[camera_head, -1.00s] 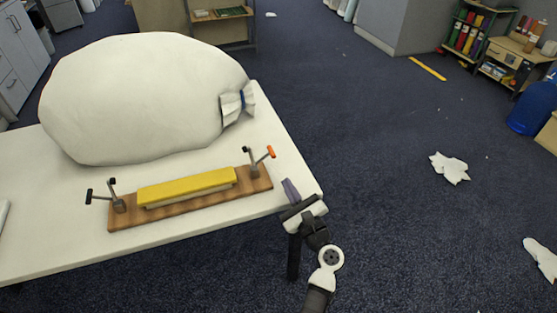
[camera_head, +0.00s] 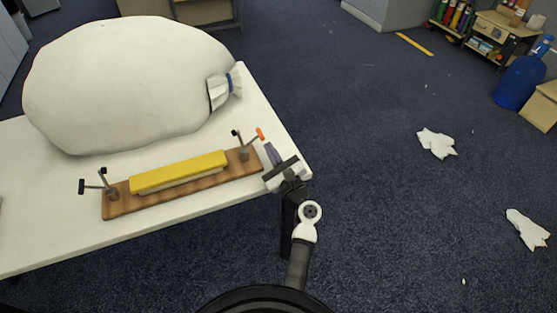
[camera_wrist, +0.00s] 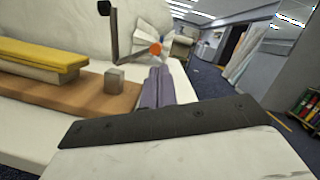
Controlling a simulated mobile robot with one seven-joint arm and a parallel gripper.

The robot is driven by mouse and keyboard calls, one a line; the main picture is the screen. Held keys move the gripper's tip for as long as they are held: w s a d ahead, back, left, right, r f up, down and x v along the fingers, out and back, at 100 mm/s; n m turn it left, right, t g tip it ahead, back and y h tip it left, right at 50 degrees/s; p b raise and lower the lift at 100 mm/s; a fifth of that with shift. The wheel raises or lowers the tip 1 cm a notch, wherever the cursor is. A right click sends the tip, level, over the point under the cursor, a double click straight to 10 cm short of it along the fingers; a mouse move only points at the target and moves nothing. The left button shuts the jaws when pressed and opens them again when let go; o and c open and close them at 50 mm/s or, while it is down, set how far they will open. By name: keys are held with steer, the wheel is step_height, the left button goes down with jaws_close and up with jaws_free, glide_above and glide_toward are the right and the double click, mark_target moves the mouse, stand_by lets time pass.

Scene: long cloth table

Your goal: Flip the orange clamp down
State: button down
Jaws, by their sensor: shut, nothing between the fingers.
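The orange clamp (camera_head: 261,134) is a toggle clamp with an orange-tipped handle at the right end of a wooden board (camera_head: 236,169). Its orange tip (camera_wrist: 156,49) also shows in the wrist view, just above my fingers. The handle stands raised and tilted right. My gripper (camera_head: 272,154) is shut and empty, its purple fingers (camera_wrist: 157,87) together just right of the clamp and close to the orange tip. I cannot tell whether they touch it. A yellow bar on a pale block (camera_head: 180,172) lies along the board.
A black-handled clamp (camera_head: 105,187) stands at the board's left end. A big white sack (camera_head: 125,85) fills the table behind the board. The table (camera_head: 40,245) is bare in front. Floor to the right is mostly clear, with paper scraps (camera_head: 437,143).

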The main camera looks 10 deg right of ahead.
mark_target(262, 139)
steer(key=shift+x, duration=1.25)
steer(key=shift+r+n+y, duration=0.3)
steer(key=shift+r+n, duration=0.05)
steer(key=shift+n, duration=0.45)
steer(key=shift+a+r+n+g, duration=0.15)
steer(key=shift+r+n+g, duration=0.25)
steer(key=shift+n, duration=0.4)
steer(key=n, duration=0.1)
steer(key=r+n, duration=0.1)
steer(key=a+n+g, duration=0.1)
steer(key=n, duration=0.1)
steer(key=shift+s+r+y, duration=0.2)
steer(key=shift+r+y, duration=0.1)
steer(key=shift+y, duration=0.1)
steer(key=n, duration=0.1)
steer(key=a+r+n, duration=0.1)
steer(key=n, duration=0.1)
steer(key=shift+s+g, duration=0.15)
steer(key=shift+g, duration=0.15)
steer(key=shift+s+a+r+n+g, duration=0.2)
steer(key=shift+a+n, duration=0.35)
steer(key=shift+n, duration=0.55)
steer(key=shift+s+a+r+n+g, duration=0.1)
steer(key=shift+a+r+n+g, duration=0.2)
steer(key=shift+a+n, duration=0.55)
steer(key=shift+s+a+r+n+g, duration=0.15)
steer(key=shift+a+n+g, duration=0.15)
steer(key=shift+n, duration=1.05)
steer(key=shift+s, duration=0.15)
